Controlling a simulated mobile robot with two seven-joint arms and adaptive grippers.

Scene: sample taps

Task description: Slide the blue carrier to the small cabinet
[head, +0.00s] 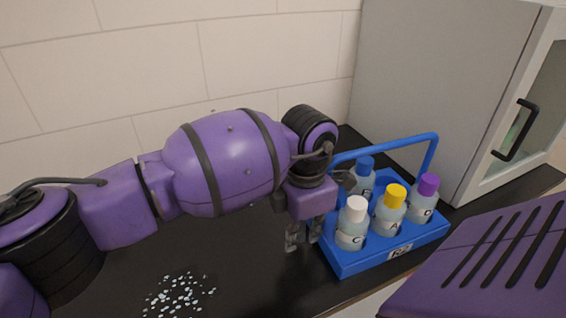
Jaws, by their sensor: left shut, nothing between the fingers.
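The blue carrier (354,265) stands upright on the dark counter, with a blue bar handle over it and a label on its front. It holds bottles with white, yellow, blue and purple caps. The small cabinet (438,85) is light grey with a glass front and a black handle, just behind and right of the carrier. My left gripper (302,240) is shut and empty, pointing down beside the carrier's left end. I cannot tell whether it touches the carrier. My left wrist hides part of the carrier's left end. My right gripper is not in view.
The dark counter (240,275) has white specks or droplets (178,296) at the front left. A pale tiled wall (260,60) closes off the back. The counter's front edge runs close in front of the carrier. Little bare counter shows between the carrier and the cabinet.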

